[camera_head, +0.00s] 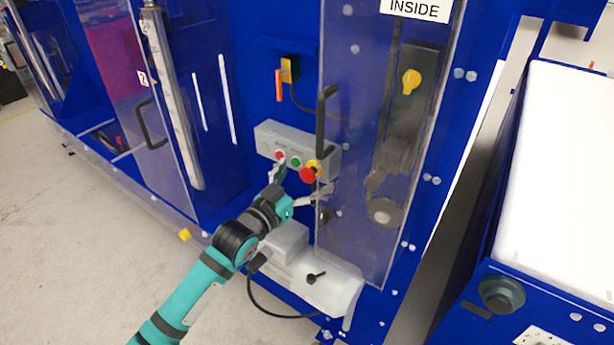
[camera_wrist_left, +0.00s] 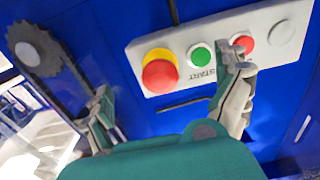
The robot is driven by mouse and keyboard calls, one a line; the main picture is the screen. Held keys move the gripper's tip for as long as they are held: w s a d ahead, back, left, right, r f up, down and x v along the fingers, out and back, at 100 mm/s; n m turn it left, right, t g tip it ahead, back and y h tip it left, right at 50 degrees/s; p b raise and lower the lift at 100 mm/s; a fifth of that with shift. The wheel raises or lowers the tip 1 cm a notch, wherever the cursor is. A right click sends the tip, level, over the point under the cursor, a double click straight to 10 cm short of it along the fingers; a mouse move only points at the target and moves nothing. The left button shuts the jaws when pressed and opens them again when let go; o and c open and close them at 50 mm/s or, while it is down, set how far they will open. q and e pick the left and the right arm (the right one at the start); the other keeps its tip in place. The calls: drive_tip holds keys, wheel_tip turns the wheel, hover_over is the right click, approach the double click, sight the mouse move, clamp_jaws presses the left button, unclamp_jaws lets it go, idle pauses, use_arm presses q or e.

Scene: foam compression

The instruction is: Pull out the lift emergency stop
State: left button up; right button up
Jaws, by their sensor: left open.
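The lift emergency stop (camera_head: 308,175) is a red mushroom button with a yellow collar at the right end of a grey control box (camera_head: 268,134). In the left wrist view the emergency stop (camera_wrist_left: 160,76) shows left of a green START button (camera_wrist_left: 200,58) and a smaller red button (camera_wrist_left: 247,43). My left gripper (camera_head: 298,185) is open just in front of the box. Its fingers (camera_wrist_left: 172,72) stand on either side of the emergency stop, with nothing between them seen touching it. One fingertip partly covers the smaller red button. My right gripper is out of view.
A clear door with a black handle (camera_head: 325,120) stands just right of the control box. A white-grey housing (camera_head: 320,285) sits below my wrist. An orange-tagged switch (camera_head: 280,85) hangs above the box. In the wrist view a dark gear (camera_wrist_left: 38,50) shows at left.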

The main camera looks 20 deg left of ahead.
use_arm(q)
drive_tip(key=shift+p+v, duration=0.7)
drive_tip(key=shift+v, duration=0.7)
drive_tip(key=p+v, duration=0.1)
drive_tip(key=v, duration=0.3)
drive_tip(key=shift+s+a+p, duration=0.1)
drive_tip(key=shift+p, duration=0.2)
